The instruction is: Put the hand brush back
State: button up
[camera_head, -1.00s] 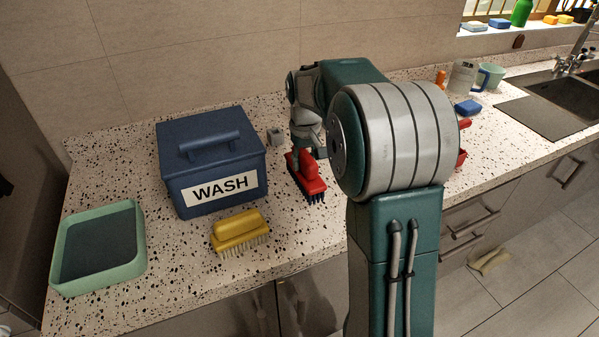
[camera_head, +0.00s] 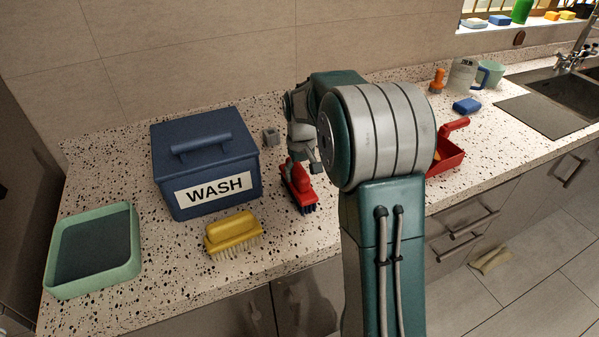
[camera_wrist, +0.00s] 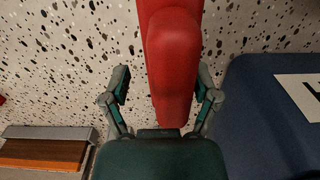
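A red hand brush (camera_head: 299,187) with dark bristles lies on the speckled counter, right of the blue WASH box. My gripper (camera_head: 304,163) is over its far end. In the wrist view the red brush (camera_wrist: 173,60) runs down between the two open fingers of my gripper (camera_wrist: 163,97). A gap shows on the left side, and the right finger is close to the handle. A yellow brush (camera_head: 232,233) lies bristles down in front of the box. A red dustpan (camera_head: 450,155) is at the right, partly hidden by my arm.
A green tray (camera_head: 132,262) is at far left. A small grey block (camera_head: 271,136) lies behind the brush. An unclear brown-and-grey object (camera_wrist: 45,150) shows in the wrist view.

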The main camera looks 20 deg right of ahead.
jog(key=shift+a, duration=0.1)
jog(key=shift+a+r, duration=0.3)
notch_tip(320, 180, up, 10)
jog(key=shift+d+r, duration=0.15)
jog(key=shift+r, duration=0.1)
jog(key=s+a+r+t, duration=0.1)
jog(key=s+a+r, duration=0.2)
jog(key=s, duration=0.3)
jog(key=s+a+r+t, duration=0.2)
jog(key=s+a+r, duration=0.15)
jog(key=s, duration=0.35)
jog(key=s+a+f+t, duration=0.1)
jog(key=s+a+f, duration=0.1)
jog(key=s, duration=0.5)
jog(key=s+a+f+t, duration=0.1)
jog(key=s+a+f, duration=0.1)
jog(key=s, duration=0.5)
jog(key=shift+f+t, duration=0.3)
jog(key=shift+f, duration=0.25)
jog(key=shift+s, duration=0.1)
